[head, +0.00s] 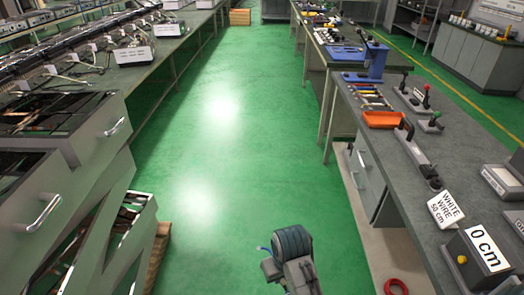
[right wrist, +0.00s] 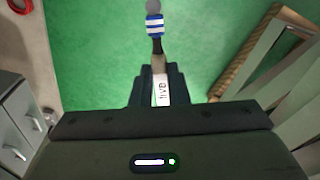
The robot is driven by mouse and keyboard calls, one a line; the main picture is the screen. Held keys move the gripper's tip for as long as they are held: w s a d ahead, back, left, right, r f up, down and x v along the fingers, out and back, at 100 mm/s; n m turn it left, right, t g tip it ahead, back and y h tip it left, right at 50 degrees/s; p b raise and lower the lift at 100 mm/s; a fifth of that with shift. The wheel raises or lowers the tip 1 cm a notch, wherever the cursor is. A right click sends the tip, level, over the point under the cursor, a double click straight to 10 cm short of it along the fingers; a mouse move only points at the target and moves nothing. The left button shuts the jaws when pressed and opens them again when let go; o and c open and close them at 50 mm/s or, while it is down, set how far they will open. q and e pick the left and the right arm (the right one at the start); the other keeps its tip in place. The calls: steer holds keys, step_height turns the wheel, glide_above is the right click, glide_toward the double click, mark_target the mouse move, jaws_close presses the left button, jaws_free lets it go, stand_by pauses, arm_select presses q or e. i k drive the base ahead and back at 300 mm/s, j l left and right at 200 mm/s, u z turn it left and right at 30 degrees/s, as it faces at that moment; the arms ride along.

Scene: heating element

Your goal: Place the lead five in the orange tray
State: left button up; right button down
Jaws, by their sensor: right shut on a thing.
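The orange tray (head: 383,119) sits on the right-hand bench, near its left edge. My right gripper (right wrist: 160,78) is shut on the lead five (right wrist: 159,92), which has a white tag reading "five" and a blue-and-white striped end (right wrist: 154,26) pointing away from the jaws. The lead is held over the green floor. In the head view my right arm is at the bottom middle, over the aisle, well short of the tray; a small blue bit, perhaps the lead's end, shows at its left. My left gripper is not in view.
The right bench (head: 424,170) also holds a blue stand (head: 375,60), joystick-like levers, a "WHITE WIRE 50 cm" sign (head: 447,209) and a "0 cm" box (head: 478,255). A red coil (head: 397,287) lies below. Grey drawers (head: 85,135) stand left. The green aisle is clear.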

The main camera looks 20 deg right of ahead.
mark_target(385, 122)
steer(key=i+l+z, duration=0.15)
steer(key=i+z, duration=0.2)
steer(key=i, duration=0.2)
steer(key=i+z, duration=0.35)
steer(key=i, duration=0.2)
steer(key=i+j+z, duration=0.2)
steer(key=i+z, duration=0.15)
steer(key=i, duration=0.2)
